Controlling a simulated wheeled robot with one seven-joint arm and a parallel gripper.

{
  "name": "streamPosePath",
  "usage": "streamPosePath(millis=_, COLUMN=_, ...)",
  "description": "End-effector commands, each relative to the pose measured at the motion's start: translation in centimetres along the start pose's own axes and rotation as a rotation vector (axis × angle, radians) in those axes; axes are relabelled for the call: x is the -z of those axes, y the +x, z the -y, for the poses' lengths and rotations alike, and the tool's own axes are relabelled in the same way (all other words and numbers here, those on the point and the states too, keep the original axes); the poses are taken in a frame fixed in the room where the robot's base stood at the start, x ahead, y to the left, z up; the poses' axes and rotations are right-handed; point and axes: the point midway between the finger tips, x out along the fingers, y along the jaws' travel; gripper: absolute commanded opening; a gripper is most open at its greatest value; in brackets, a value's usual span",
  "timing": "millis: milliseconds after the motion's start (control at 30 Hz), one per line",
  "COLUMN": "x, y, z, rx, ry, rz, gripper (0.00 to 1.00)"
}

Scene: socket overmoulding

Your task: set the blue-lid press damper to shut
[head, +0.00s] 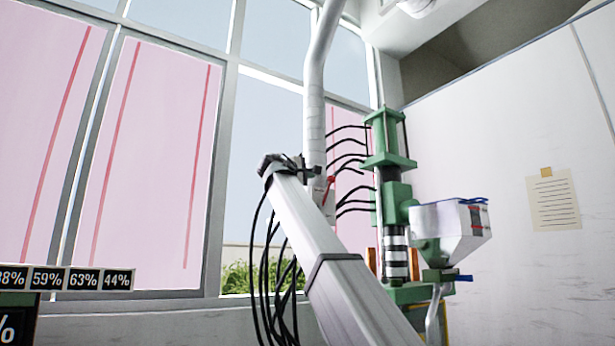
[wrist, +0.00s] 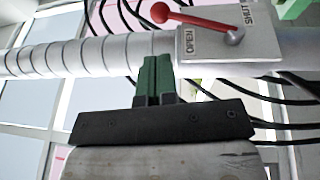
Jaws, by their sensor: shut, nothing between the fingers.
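The damper plate (wrist: 208,42), marked OPEN at its left and SHUT at its right, sits on a pale duct (wrist: 110,55) in the wrist view. Its red lever (wrist: 195,20) runs left from the pivot, with the ball knob at upper left, on the OPEN side. In the head view the lever (head: 330,183) shows small beside my gripper. The press (head: 393,195) is green, with a blue-lidded hopper (head: 450,228). My gripper (wrist: 154,62) is shut and empty, its green fingertips just below the lever, left of the plate. I cannot tell whether they touch anything.
Several black hoses (head: 352,165) run between the duct and the press. The duct (head: 315,80) rises before the windows. A white wall with a pinned note (head: 553,200) stands at right.

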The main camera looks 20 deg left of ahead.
Motion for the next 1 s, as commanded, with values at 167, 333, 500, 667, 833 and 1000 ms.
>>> streamPosePath(millis=167, x=0.1, y=3.7, z=-0.1, rx=0.001, ry=0.0, rz=0.001, gripper=0.0)
streamPosePath(millis=333, x=0.1, y=6.7, z=-0.1, rx=0.001, ry=0.001, rz=0.001, gripper=0.0)
streamPosePath(millis=500, x=0.0, y=9.0, z=-0.1, rx=0.001, ry=0.001, rz=0.001, gripper=0.0)
streamPosePath(millis=667, x=0.0, y=10.1, z=0.0, rx=0.001, ry=0.001, rz=-0.001, gripper=0.0)
streamPosePath(millis=833, x=0.0, y=10.3, z=0.0, rx=0.001, ry=0.001, rz=-0.002, gripper=0.0)
streamPosePath(millis=1000, x=0.0, y=10.3, z=0.0, rx=0.001, ry=0.001, rz=-0.001, gripper=0.0)
